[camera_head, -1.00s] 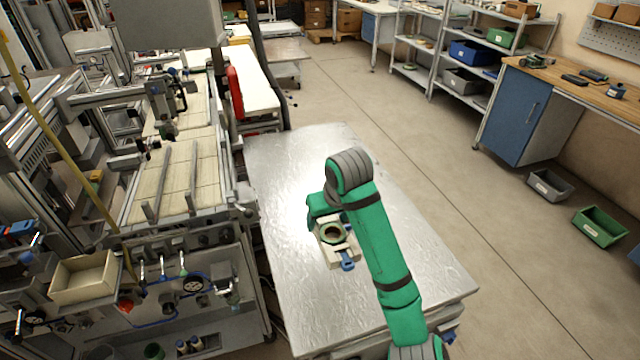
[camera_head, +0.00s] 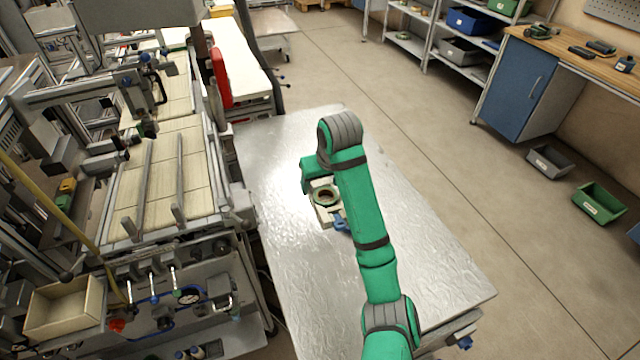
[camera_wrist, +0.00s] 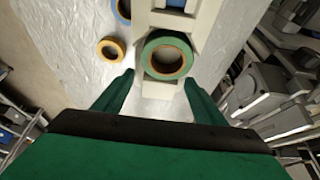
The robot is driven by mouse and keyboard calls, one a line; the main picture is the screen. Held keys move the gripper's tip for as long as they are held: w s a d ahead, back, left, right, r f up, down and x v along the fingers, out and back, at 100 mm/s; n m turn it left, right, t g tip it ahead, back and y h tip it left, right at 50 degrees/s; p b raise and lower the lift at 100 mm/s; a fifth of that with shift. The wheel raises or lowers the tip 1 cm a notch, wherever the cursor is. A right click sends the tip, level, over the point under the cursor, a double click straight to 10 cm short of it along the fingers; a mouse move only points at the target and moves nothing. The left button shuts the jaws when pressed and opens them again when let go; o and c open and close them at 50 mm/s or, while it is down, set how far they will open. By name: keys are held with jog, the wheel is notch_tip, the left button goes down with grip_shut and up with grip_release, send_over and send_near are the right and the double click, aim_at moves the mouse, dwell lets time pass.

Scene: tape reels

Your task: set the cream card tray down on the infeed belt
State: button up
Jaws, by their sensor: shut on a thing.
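The cream card tray (camera_head: 322,215) is in my gripper over the steel table in the head view. It carries a green-rimmed tape reel (camera_head: 326,197). In the wrist view the tray (camera_wrist: 155,89) runs away from between my gripper's green fingers (camera_wrist: 155,94), with the green reel (camera_wrist: 151,57) near its close end and something blue (camera_wrist: 176,4) farther in. My gripper is shut on the tray; the exact contact is hard to see. The cream-topped infeed belt (camera_head: 196,203), with grey guide rails, lies left of the table in the head view. The tray is apart from it.
The steel table (camera_head: 270,190) is mostly bare. An orange reel (camera_wrist: 111,49) and a blue-rimmed reel (camera_wrist: 122,10) lie left of the tray in the wrist view. Machine frames and a cardboard box (camera_head: 62,308) stand at left. Open floor (camera_head: 400,110) lies right of the table.

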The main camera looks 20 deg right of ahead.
jog(key=shift+w+f, duration=0.2)
jog(key=shift+w, duration=0.25)
jog(key=shift+w+a+f, duration=0.15)
jog(key=shift+w+a, duration=0.2)
jog(key=shift+w, duration=0.15)
jog(key=shift+w+a+f, duration=0.15)
jog(key=shift+w+a, duration=0.15)
jog(key=shift+w, duration=0.2)
jog(key=shift+w+d+f, duration=0.45)
jog(key=shift+w+d, duration=0.1)
jog(key=w+f, duration=0.2)
jog(key=w+d+f, duration=0.1)
jog(key=w+f, duration=0.2)
jog(key=shift+w+d+f, duration=0.3)
jog(key=shift+w+d, duration=0.05)
jog(key=shift+d, duration=0.05)
jog(key=shift+w+a+f, duration=0.35)
jog(key=shift+w+a, duration=0.05)
jog(key=shift+w+f, duration=0.2)
jog(key=shift+f, duration=0.1)
jog(key=shift+s+d+f, duration=0.1)
jog(key=shift+d+f, duration=0.1)
jog(key=shift+f, duration=1.35)
